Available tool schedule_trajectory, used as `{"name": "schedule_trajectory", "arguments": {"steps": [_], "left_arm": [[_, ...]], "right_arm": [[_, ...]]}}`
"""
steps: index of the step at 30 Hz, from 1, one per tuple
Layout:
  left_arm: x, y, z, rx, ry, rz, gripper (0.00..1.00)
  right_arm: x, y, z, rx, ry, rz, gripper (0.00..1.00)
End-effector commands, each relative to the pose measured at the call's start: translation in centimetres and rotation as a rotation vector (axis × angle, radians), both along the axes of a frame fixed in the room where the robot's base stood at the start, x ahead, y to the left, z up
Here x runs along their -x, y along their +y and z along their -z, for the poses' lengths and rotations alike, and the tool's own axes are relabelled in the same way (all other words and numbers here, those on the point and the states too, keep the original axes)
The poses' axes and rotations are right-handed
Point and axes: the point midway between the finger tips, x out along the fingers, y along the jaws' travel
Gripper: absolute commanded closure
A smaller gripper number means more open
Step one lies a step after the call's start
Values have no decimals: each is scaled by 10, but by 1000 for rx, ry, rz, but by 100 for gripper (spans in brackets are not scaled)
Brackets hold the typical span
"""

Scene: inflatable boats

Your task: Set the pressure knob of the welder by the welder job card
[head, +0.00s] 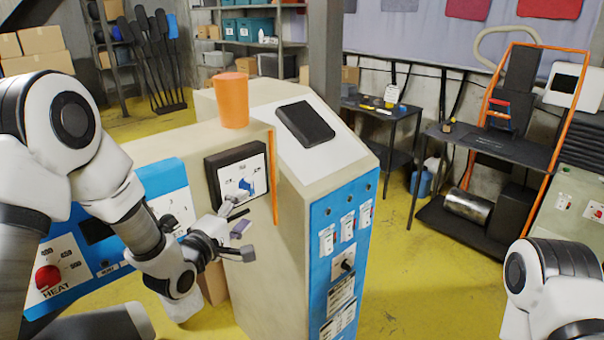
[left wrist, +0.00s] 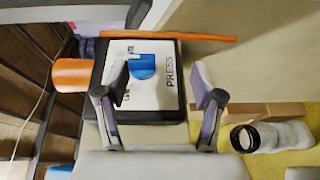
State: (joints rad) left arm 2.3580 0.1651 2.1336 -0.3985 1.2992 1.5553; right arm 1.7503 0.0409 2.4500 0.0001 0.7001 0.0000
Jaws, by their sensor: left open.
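The pressure panel (head: 228,168) is a dark-framed white plate on the side of the beige welder. It carries a blue knob (head: 247,185), which also shows in the left wrist view (left wrist: 143,66) beside the letters PRESS. The knob's exact setting is too small to read. My left gripper (head: 240,226) is open and empty just in front of the panel. In the left wrist view one finger overlaps the knob's left edge and the other is well to its right; I see no grip on it. I cannot tell which card is the welder job card. My right gripper is out of view.
A red HEAT knob (head: 48,278) is on the welder's lower left front. An orange cup-like cylinder (head: 231,100) stands on top, near a dark screen (head: 305,123). A blue panel (head: 318,220) with small white cards covers the end. The yellow floor (head: 420,270) to the right is clear.

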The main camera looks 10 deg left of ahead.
Motion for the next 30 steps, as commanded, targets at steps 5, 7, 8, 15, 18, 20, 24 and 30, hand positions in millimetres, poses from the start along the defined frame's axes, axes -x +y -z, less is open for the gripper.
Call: {"name": "schedule_trajectory", "arguments": {"steps": [5,7,8,15,18,20,24,30], "left_arm": [[-7,-1,-26,-1,-31,-2,32],[-15,-3,-26,-3,-30,-2,32],[-20,-5,-27,-3,-30,-1,32],[-64,-17,-26,-2,-30,-1,32],[-74,-20,-24,-2,-29,-2,32],[-76,-20,-23,-1,-28,-2,32],[-77,-20,-21,-1,-28,-2,32],[-77,-20,-21,-2,-27,-2,82]], "right_arm": [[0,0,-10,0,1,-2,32],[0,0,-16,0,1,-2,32],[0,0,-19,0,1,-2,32],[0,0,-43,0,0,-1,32],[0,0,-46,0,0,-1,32],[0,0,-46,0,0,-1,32],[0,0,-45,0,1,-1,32],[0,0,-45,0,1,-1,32]]}}
